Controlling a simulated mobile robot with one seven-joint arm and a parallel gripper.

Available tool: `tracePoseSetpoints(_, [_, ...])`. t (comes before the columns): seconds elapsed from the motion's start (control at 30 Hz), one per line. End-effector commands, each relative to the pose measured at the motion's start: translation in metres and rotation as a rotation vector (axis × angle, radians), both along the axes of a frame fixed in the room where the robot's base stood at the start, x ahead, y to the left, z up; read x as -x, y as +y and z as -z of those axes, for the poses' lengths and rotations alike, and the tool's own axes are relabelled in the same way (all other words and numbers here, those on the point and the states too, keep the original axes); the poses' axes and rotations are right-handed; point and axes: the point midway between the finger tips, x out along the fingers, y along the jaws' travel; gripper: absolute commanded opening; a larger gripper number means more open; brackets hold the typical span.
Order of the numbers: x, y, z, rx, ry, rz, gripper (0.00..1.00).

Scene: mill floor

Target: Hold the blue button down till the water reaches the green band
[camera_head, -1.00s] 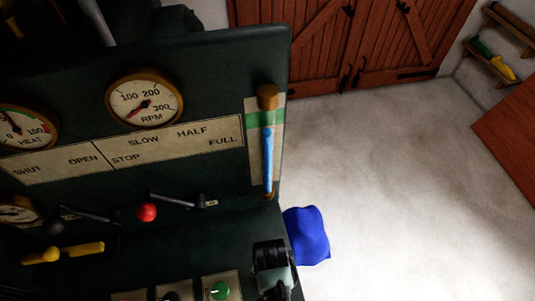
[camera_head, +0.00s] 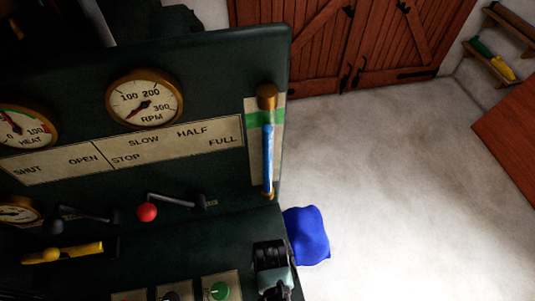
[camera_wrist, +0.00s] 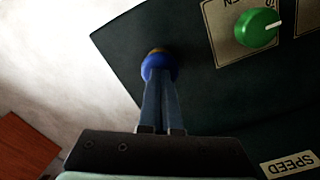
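The blue button (camera_wrist: 158,66) shows in the wrist view near the panel's corner, with a bit of brass rim behind it. My gripper (camera_wrist: 160,82) is shut with nothing between its fingers, and its tips are at the button and appear to touch it. How far the button is pressed cannot be told. In the head view, my gripper's body is at the bottom and hides the button. The water (camera_head: 267,160) is a blue column in the upright gauge glass. Its top is at about the lower edge of the green band (camera_head: 279,116).
A green knob (camera_wrist: 257,27) sits beside the button. A blue sack-like thing (camera_head: 307,236) lies right of the panel. The pale floor (camera_head: 400,170) beyond is clear.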

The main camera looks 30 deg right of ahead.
Motion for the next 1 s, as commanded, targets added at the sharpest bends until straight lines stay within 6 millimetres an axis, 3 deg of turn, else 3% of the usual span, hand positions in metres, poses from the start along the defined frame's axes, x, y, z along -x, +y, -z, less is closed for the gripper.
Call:
tracePoseSetpoints(0.5, [0.000,0.000,-0.050,-0.001,0.002,0.000,0.00])
tracePoseSetpoints(1.0, [0.000,0.000,-0.048,0.000,0.000,0.000,0.00])
